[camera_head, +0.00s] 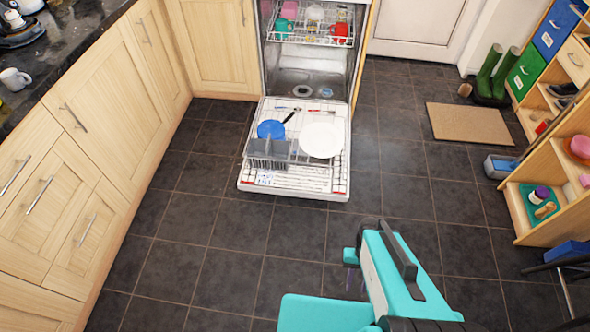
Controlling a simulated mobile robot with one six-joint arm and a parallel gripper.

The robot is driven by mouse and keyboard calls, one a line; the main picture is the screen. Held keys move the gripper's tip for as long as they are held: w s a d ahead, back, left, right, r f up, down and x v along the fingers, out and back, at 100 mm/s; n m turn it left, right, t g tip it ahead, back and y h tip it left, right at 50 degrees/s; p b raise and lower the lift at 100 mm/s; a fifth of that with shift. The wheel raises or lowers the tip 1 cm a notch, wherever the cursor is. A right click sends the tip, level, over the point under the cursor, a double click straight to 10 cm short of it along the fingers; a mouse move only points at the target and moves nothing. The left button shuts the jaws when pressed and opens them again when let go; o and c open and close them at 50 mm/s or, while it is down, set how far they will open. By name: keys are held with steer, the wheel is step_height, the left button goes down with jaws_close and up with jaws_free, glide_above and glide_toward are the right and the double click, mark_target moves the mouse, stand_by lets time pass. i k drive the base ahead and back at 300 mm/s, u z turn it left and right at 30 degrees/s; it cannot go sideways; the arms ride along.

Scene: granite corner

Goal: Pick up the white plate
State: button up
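The white plate (321,140) lies on the right part of the lower rack of the open dishwasher (293,182). Its round face shows to the camera. A blue plate (270,129) is to its left, next to a grey cutlery basket (268,150). My teal arm is at the bottom of the view, well in front of the dishwasher. Its end, with my gripper (352,278), points down over the floor, apart from the plate. The fingers are small, dark and partly hidden by the arm, so their opening is unclear.
Dark tiled floor (225,228) lies clear before the dishwasher. Wooden cabinets (95,120) line the left. An upper rack (311,35) holds cups, including a red one (340,32). A brown mat (468,124), green boots (492,77) and shelves (560,150) are at the right.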

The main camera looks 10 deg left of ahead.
mark_target(320, 139)
steer(key=k, duration=0.5)
steer(key=z, duration=0.55)
steer(key=i, duration=2.3)
